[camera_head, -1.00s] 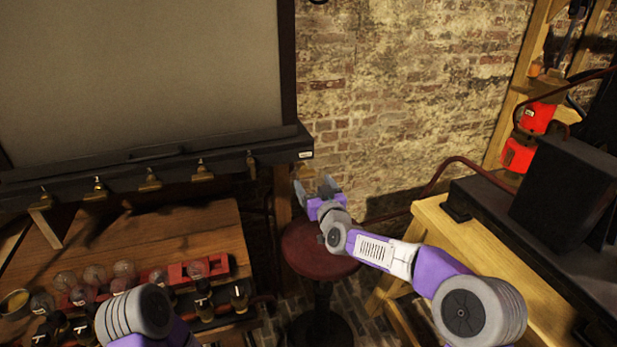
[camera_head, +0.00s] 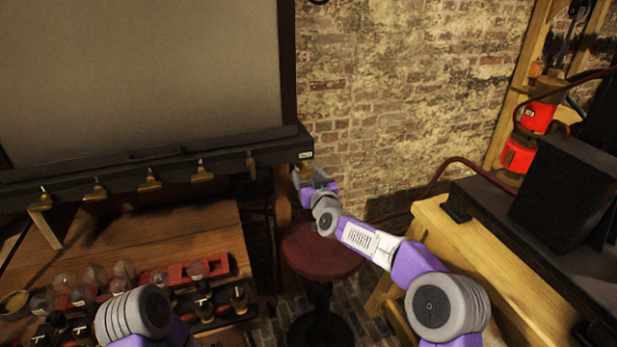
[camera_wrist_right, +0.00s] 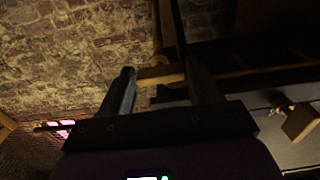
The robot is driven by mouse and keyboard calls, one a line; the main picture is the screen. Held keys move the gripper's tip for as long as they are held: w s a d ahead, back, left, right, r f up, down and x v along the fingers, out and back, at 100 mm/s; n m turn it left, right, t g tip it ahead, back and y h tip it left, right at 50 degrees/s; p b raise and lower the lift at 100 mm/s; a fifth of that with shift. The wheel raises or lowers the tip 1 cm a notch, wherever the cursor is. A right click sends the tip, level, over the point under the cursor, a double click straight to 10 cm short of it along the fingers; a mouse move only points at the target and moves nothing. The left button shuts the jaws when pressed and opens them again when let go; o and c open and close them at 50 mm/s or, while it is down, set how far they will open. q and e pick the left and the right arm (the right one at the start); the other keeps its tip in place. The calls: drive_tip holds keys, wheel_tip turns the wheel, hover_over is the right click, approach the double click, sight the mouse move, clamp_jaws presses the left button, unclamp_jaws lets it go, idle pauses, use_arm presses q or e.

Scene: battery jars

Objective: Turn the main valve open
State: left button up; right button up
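A brass-coloured handle (camera_head: 306,168), apparently the main valve, sits below the small white label at the right end of the dark rail. In the right wrist view its pale bar (camera_wrist_right: 160,76) lies crosswise at the fingertips. My right gripper (camera_head: 310,181) is at this handle, with its fingers spread to either side of the bar in the right wrist view (camera_wrist_right: 161,72). I cannot tell whether the fingers touch it. The fingers partly hide the handle in the head view. My left gripper is out of view; only part of that arm shows at the bottom left.
The dark rail (camera_head: 130,174) carries several brass taps (camera_head: 149,181). Below are a wooden bench (camera_head: 190,230) with glass jars and a red rack (camera_head: 215,268). A round red stool (camera_head: 320,253) stands under my right arm. A wooden table (camera_head: 460,245) with a black box is at right.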

drive_tip(key=c, duration=0.6)
drive_tip(key=shift+n, duration=0.4)
drive_tip(key=shift+a+n, duration=0.1)
drive_tip(key=shift+n, duration=0.9)
drive_tip(key=n, duration=0.2)
drive_tip(key=shift+n, duration=0.3)
drive_tip(key=n+b, duration=0.1)
drive_tip(key=n, duration=0.2)
drive_tip(key=shift+n, duration=0.3)
drive_tip(key=n+b, duration=0.2)
drive_tip(key=n, duration=0.2)
drive_tip(key=shift+n, duration=0.3)
drive_tip(key=n, duration=0.4)
drive_tip(key=shift+n, duration=0.3)
